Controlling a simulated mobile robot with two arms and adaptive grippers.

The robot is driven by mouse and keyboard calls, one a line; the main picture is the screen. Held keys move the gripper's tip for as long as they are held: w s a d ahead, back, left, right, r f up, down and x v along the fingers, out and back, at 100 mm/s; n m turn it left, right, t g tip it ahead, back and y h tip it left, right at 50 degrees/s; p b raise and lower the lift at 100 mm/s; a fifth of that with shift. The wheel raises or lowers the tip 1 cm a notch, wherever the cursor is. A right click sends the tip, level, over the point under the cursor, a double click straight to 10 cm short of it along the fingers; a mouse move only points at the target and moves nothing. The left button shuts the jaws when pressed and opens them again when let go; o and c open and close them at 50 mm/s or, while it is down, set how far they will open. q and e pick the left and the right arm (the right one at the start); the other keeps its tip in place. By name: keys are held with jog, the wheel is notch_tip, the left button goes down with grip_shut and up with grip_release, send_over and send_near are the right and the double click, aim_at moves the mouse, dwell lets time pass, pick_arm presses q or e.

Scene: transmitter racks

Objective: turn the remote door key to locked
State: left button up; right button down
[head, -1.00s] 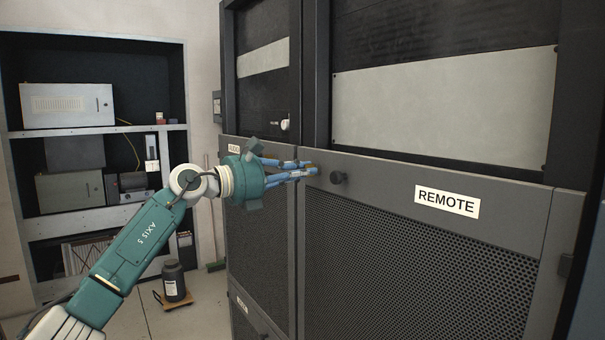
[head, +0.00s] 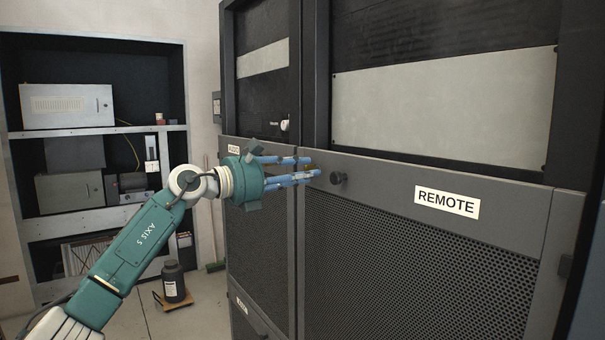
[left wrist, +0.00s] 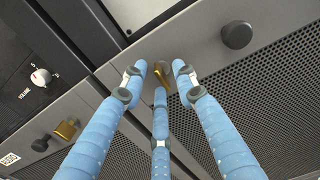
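The remote door (head: 447,235) is the dark grey perforated door with a REMOTE label, and it looks closed. Its brass key (left wrist: 162,73) sits near the door's upper left corner, slightly slanted in the left wrist view. I cannot read whether that is locked. In the head view the key is mostly hidden behind the fingers. My left gripper (head: 314,167) is at the key. Its blue fingers are spread apart around the key, with visible gaps in the left wrist view (left wrist: 159,76), so it is open. My right gripper is not in view.
A round black knob (head: 338,178) sticks out just right of the key. The neighbouring audio door has another brass key (left wrist: 66,129) and a black knob (left wrist: 40,144). A white dial (head: 285,125) is above it.

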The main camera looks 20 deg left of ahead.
pick_arm(q)
jog(key=v, duration=1.2)
jog(key=shift+w, duration=0.1)
